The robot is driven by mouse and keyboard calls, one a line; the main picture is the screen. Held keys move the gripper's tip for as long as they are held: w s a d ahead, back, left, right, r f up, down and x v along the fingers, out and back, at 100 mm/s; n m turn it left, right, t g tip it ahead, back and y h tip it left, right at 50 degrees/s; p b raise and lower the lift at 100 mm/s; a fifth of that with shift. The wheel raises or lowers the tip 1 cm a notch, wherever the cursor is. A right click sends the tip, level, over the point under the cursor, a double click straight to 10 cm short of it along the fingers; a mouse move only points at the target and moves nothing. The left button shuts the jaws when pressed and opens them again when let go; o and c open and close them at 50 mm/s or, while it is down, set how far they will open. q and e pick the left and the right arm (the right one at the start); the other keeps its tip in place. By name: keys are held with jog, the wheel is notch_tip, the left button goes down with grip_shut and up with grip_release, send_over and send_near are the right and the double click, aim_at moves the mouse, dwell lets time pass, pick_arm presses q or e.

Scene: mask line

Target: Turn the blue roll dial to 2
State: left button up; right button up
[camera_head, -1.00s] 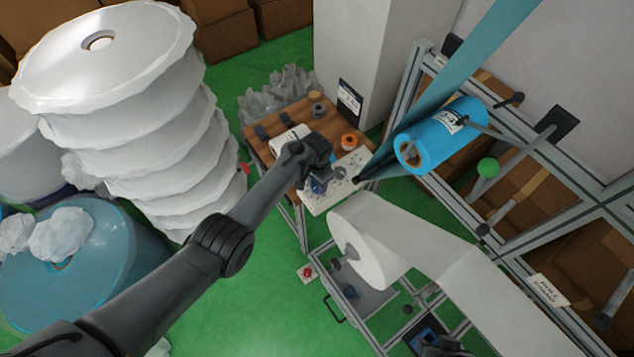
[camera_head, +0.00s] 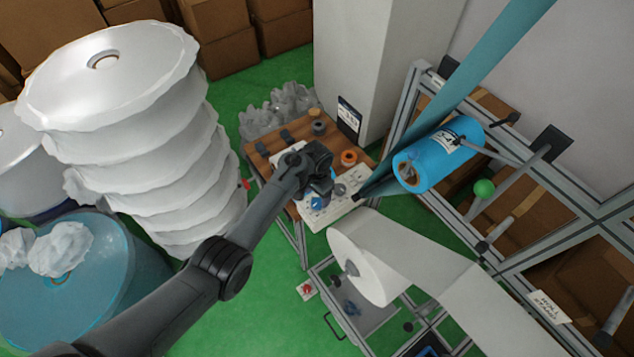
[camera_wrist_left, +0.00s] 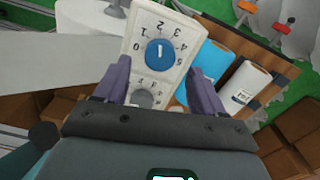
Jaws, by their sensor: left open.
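The blue roll dial (camera_wrist_left: 160,54) sits on a white panel (camera_wrist_left: 188,24) with printed numbers around it. In the head view the dial (camera_head: 317,203) shows just below my left gripper (camera_head: 320,190), on the panel (camera_head: 345,208) at the edge of the wooden table. My left gripper (camera_wrist_left: 160,88) is open in the wrist view, its two fingers apart with the dial beyond and between them; I see no contact. My right gripper is not in view.
A grey dial (camera_wrist_left: 146,97) is beside the blue one, partly hidden. An orange spool (camera_head: 349,157) is on the wooden table (camera_head: 262,160). A blue film roll (camera_head: 430,165) and a white roll (camera_head: 365,268) hang at the right; stacked white rolls (camera_head: 120,100) stand left.

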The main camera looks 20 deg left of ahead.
aim_at(317, 202)
pick_arm(q)
notch_tip(317, 202, up, 7)
dwell(0.3)
jog(key=shift+f, duration=0.1)
